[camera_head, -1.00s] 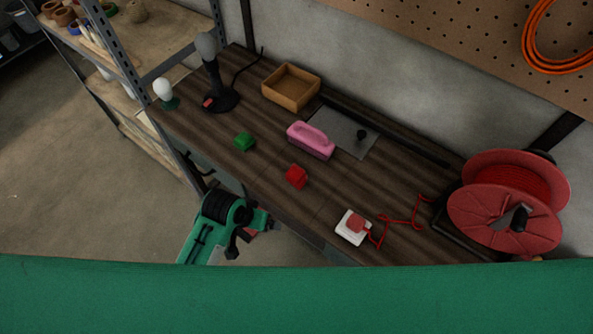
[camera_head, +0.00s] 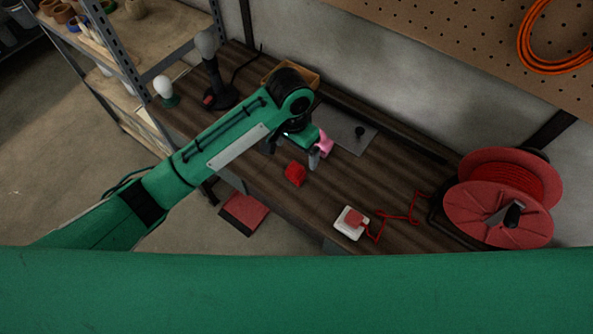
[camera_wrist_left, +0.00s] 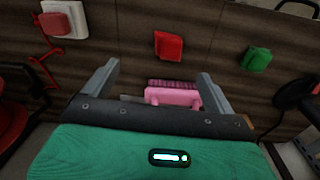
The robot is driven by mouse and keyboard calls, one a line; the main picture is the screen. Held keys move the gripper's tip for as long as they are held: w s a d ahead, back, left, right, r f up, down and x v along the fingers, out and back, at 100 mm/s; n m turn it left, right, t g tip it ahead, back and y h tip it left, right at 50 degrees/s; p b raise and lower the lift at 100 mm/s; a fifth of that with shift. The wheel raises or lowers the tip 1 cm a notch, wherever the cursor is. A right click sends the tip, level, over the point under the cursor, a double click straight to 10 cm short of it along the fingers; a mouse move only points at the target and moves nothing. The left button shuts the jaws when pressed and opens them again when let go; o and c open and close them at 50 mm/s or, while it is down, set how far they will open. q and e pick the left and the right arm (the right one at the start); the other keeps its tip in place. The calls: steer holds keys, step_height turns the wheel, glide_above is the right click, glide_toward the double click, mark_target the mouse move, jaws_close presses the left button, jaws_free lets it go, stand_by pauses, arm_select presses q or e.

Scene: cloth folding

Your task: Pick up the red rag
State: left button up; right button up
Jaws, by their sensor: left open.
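My right gripper is not in view.
A pink brush (camera_wrist_left: 172,96) shows between the finger bases, mostly hidden in the head view. A white block with a red top (camera_head: 351,222), red cord (camera_head: 398,218) and red reel (camera_head: 498,210) stand right. A wooden box (camera_head: 308,76) is behind my arm.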

arm_select(q)
steer(key=w, duration=0.1)
steer(key=p, duration=0.2)
glide_above(295, 172)
steer(key=shift+y, duration=0.3)
steer(key=f, duration=0.7)
steer(key=shift+s+a+f, duration=0.1)
steer(key=shift+s+f, duration=0.1)
steer(key=shift+f, duration=0.1)
steer(key=shift+f+p, duration=0.35)
steer(key=shift+f, duration=0.15)
steer(key=f+p, duration=0.1)
steer(key=f, duration=0.2)
steer(key=shift+w+f, duration=0.1)
steer(key=shift+w, duration=0.1)
steer(key=shift+f, duration=0.6)
steer(key=c, duration=1.1)
steer(key=shift+o, duration=0.2)
steer(key=shift+r, duration=0.1)
